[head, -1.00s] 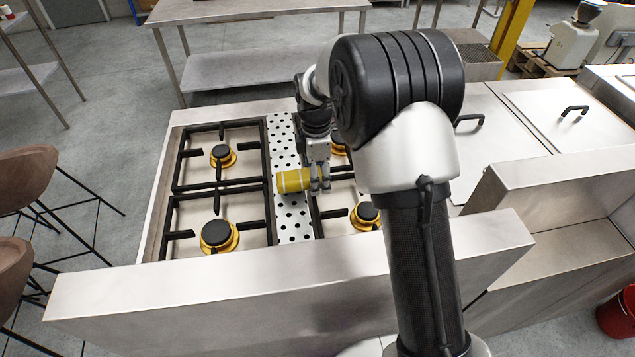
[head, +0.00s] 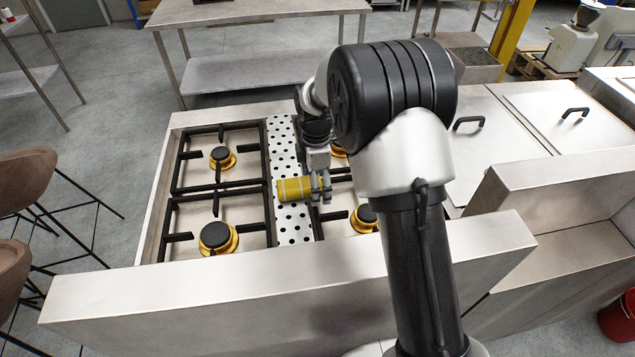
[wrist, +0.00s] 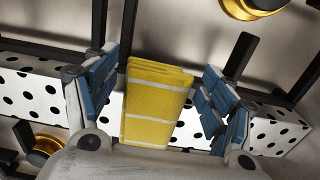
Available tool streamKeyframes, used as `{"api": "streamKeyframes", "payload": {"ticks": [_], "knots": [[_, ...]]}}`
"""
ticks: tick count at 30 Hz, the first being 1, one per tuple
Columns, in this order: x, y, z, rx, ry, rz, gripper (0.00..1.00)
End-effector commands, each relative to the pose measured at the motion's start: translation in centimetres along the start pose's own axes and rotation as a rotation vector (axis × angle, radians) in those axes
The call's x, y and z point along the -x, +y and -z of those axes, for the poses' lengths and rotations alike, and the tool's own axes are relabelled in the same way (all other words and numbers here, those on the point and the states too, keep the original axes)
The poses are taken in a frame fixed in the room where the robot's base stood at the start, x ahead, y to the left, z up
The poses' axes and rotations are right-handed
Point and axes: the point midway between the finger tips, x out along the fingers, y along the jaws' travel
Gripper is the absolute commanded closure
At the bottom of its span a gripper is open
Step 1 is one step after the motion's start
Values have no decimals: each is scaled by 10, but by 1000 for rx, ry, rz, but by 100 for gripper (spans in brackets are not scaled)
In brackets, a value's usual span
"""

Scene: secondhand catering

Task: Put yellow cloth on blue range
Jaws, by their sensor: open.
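The yellow cloth (head: 294,190), folded with pale stripes, is over the black-dotted white strip (head: 284,143) between the burner grates in the head view. My gripper (head: 322,188) is open at the cloth's right side. In the wrist view the cloth (wrist: 155,105) lies between my gripper's blue-padded fingers (wrist: 160,70), with gaps on both sides. I cannot tell whether it touches the surface below. The range (head: 152,220) is steel-coloured with black grates and brass-ringed burners; no blue shows on it. My arm hides part of its right side.
A raised steel ledge (head: 260,290) runs along the front. Lidded steel units (head: 500,125) stand to the right. A steel table (head: 250,12) is behind, brown stools (head: 22,180) are at left, and a red bucket (head: 618,318) is at lower right.

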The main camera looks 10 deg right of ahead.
Motion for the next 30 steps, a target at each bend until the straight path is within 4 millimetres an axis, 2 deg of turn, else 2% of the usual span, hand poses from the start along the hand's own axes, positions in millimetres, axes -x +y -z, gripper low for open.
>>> {"api": "streamKeyframes", "payload": {"ticks": [5,8,11,21,25,30], "knots": [[1,0,0,0,0,0,24],[8,0,0,0,0,-2,24],[24,1,0,0,0,-3,24],[97,1,0,0,0,-3,24],[114,0,0,0,0,-2,24],[124,0,0,0,0,0,24]]}}
